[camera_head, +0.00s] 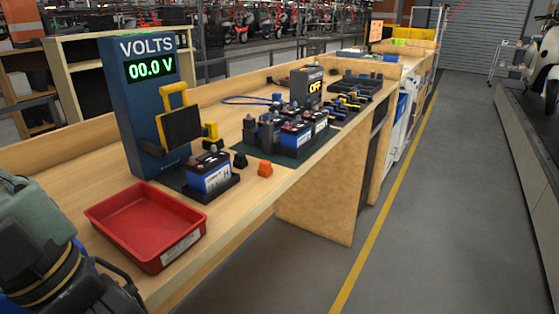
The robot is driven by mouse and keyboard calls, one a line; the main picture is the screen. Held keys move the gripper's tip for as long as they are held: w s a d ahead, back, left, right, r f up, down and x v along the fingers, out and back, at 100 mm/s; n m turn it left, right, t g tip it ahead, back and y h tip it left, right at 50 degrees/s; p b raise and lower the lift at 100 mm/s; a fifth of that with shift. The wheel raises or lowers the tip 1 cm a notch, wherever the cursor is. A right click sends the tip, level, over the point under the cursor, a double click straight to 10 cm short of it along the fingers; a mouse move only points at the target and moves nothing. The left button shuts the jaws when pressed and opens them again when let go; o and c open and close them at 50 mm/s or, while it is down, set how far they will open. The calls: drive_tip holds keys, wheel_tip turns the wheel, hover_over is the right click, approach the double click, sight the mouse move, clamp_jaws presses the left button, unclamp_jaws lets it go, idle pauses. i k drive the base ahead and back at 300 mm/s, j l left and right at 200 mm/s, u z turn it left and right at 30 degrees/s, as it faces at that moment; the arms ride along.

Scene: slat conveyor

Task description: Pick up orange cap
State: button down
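The orange cap (265,168) is a small block-like piece. It sits on the wooden bench near its front edge, to the right of a blue and white battery (209,174) on a black base. A small black cap (240,160) sits just left of and behind it. Nothing covers the orange cap, and nothing is holding it. Dark parts of my arm fill the lower left corner, well apart from the cap. I cannot make out my gripper's fingertips there, so its opening does not show.
A red tray (148,238) stands on the bench between my arm and the battery. A tall blue volt meter (139,95) reading 00.0 V stands behind it. Several batteries stand on a green mat (277,155) further along. The floor right of the bench (420,220) is clear.

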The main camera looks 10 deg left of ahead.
sight(264, 169)
drive_tip(key=i+l, duration=0.25)
drive_tip(key=i+l+u, duration=0.1)
drive_tip(key=i+l, duration=0.15)
drive_tip(key=l, duration=0.2)
drive_tip(key=i+l, duration=0.2)
drive_tip(key=l, duration=0.15)
drive_tip(key=i+l+u, duration=0.1)
drive_tip(key=i+l, duration=0.15)
drive_tip(key=l, duration=0.15)
drive_tip(key=i+l, duration=0.2)
drive_tip(key=l, duration=0.15)
drive_tip(key=l+u, duration=0.1)
drive_tip(key=u, duration=0.9)
drive_tip(key=i+j, duration=0.2)
drive_tip(key=i, duration=0.3)
